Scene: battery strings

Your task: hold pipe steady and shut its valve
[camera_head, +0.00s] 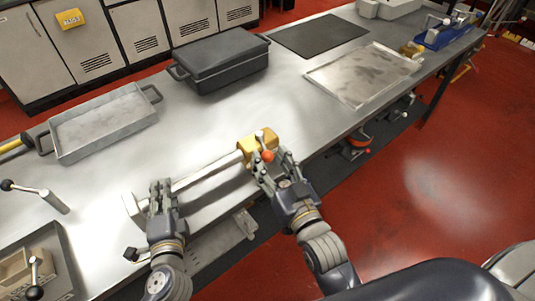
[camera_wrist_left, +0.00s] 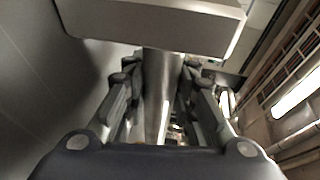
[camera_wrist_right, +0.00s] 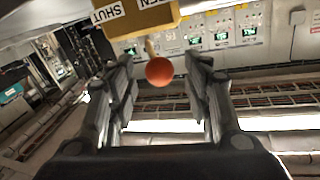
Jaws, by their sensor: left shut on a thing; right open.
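A grey pipe (camera_head: 208,174) lies along the near edge of the steel table, with a pale block (camera_head: 132,208) at its left end and a yellow valve body (camera_head: 258,147) at its right end. My left gripper (camera_head: 160,188) is shut on the pipe near its left end; the pipe (camera_wrist_left: 160,85) shows between its fingers in the left wrist view. The valve has a lever with an orange-red ball knob (camera_head: 267,156). My right gripper (camera_head: 272,163) is open, with the knob (camera_wrist_right: 159,71) between and beyond its fingertips. The valve body (camera_wrist_right: 140,22) carries a "SHUT" label and a partly cut-off label.
A grey tray (camera_head: 66,157), a dark lidded box (camera_head: 178,73), a black mat (camera_head: 318,27) and a shallow metal tray (camera_head: 318,79) lie farther back. A blue vise-like tool (camera_head: 440,38) stands far right. The table middle is clear.

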